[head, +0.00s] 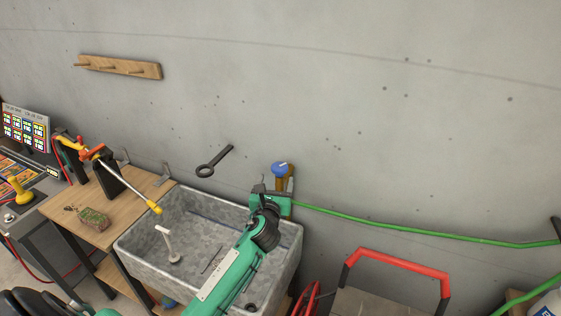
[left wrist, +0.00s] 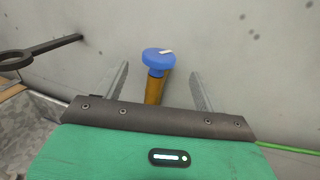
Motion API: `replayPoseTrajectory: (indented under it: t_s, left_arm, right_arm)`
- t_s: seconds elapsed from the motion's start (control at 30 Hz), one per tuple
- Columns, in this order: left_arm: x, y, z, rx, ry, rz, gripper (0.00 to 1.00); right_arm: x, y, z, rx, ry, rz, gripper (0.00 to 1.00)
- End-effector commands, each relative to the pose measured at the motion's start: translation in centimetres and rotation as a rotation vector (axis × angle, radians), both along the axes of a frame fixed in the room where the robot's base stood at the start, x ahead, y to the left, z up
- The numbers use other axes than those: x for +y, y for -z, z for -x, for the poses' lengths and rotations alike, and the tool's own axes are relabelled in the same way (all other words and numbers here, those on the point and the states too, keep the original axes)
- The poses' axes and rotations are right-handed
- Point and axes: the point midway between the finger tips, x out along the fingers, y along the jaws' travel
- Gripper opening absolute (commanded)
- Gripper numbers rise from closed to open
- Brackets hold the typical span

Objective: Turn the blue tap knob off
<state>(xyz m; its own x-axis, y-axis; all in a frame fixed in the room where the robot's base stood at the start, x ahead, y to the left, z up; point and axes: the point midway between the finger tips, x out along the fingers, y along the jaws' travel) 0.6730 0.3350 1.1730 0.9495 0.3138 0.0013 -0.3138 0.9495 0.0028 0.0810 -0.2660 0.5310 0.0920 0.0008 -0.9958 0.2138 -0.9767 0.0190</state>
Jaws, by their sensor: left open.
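The blue tap knob (head: 280,169) sits on a brass-coloured tap body (head: 291,184) at the wall, above the right rear corner of the sink. In the left wrist view the knob (left wrist: 158,58) is round with a white mark on its top, above the brass stem (left wrist: 154,88). My left gripper (left wrist: 160,82) is open, its two grey fingers on either side of the tap with gaps to both. In the head view my green left arm reaches over the sink and its hand hides part of the tap. My right gripper is not in view.
A grey stone sink (head: 190,211) stands below. A dark wrench-like handle (head: 214,163) is on the wall to the left. A green hose (head: 420,232) runs right along the wall. A wooden bench (head: 60,208) is at left, a red-handled cart (head: 400,262) at right.

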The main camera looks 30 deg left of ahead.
Motion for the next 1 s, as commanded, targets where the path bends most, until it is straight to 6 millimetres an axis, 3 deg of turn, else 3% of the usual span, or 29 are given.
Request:
replayPoseTrajectory:
  t_s: [0.5,0.7,1.0]
  left_arm:
    - [2.6,-0.2,-8.0,0.000,-0.001,0.003,0.71]
    - [3.1,0.0,-9.3,0.001,0.000,0.003,0.71]
    - [3.2,0.0,-9.7,0.000,0.000,0.003,0.71]
  right_arm:
    - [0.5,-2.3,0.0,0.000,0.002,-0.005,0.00]
    - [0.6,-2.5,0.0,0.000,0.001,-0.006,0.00]
    - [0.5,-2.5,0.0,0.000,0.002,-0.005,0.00]
